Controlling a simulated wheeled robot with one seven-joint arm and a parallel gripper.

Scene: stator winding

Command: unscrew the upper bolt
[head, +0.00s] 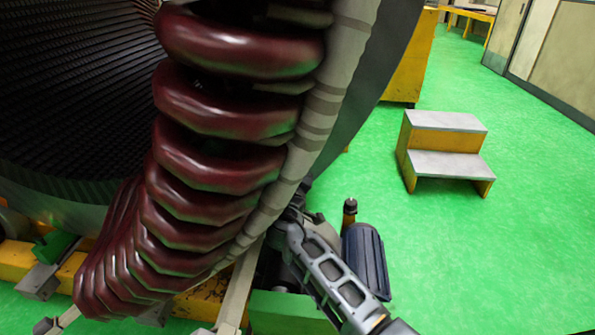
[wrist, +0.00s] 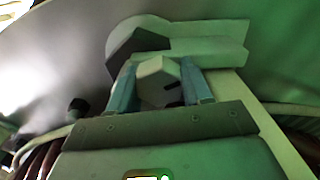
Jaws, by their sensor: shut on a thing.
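In the wrist view, a pale hexagonal bolt head (wrist: 157,84) sits between the two bluish fingers of my gripper (wrist: 159,66). The fingers are shut on its sides. I cannot tell whether its shank is still in the bracket. A darker hexagonal part (wrist: 138,40) and a pale bracket plate (wrist: 212,42) lie just beyond the fingertips. In the head view my arm reaches from the lower right to the stator's outer rim (head: 318,110), and the fingers and bolt are hidden there.
Dark red coils (head: 225,110) curve down the stator close to the left of my arm. A yellow and grey step stool (head: 445,140) stands on the open green floor to the right.

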